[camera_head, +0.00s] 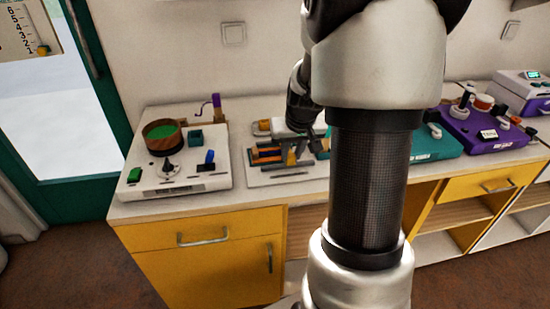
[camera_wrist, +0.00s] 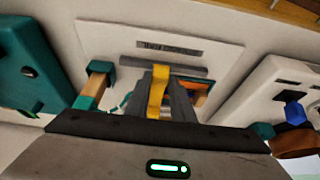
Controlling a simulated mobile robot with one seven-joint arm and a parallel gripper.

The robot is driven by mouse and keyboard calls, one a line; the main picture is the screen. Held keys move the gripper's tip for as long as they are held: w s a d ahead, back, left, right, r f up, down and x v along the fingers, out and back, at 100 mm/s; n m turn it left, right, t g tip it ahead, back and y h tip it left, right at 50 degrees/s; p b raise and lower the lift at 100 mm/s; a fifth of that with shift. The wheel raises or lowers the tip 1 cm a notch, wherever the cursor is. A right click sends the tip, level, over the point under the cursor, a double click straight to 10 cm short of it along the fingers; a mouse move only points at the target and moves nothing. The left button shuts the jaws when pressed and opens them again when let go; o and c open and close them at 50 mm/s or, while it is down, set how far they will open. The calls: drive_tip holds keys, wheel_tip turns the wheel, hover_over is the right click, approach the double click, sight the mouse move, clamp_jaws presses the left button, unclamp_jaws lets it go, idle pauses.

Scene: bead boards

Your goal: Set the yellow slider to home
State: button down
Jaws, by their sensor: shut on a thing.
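The yellow slider (camera_wrist: 157,92) shows in the wrist view as an upright yellow piece between the grey fingers of my gripper (camera_wrist: 165,100). The fingers are shut on it.
A white board (camera_head: 215,182) with a green-topped round bowl and small knobs stands to the left. A teal board (camera_head: 435,147) and a purple board (camera_head: 485,135) stand to the right. A scale panel with a yellow knob (camera_head: 43,49) hangs at the door.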

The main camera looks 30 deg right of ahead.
drive_tip(key=d, duration=0.2)
drive_tip(key=s+d+b, duration=0.1)
drive_tip(key=d, duration=0.1)
drive_tip(key=shift+s+d, duration=0.2)
drive_tip(key=shift+d, duration=0.2)
drive_tip(key=c, duration=1.5)
unclamp_jaws()
drive_tip(key=shift+d, duration=0.1)
drive_tip(key=shift+r, duration=0.1)
drive_tip(key=shift+s+r, duration=0.1)
drive_tip(key=shift+r, duration=0.15)
drive_tip(key=p+v, duration=0.4)
drive_tip(key=v, duration=1.2)
drive_tip(key=shift+s+r, duration=0.3)
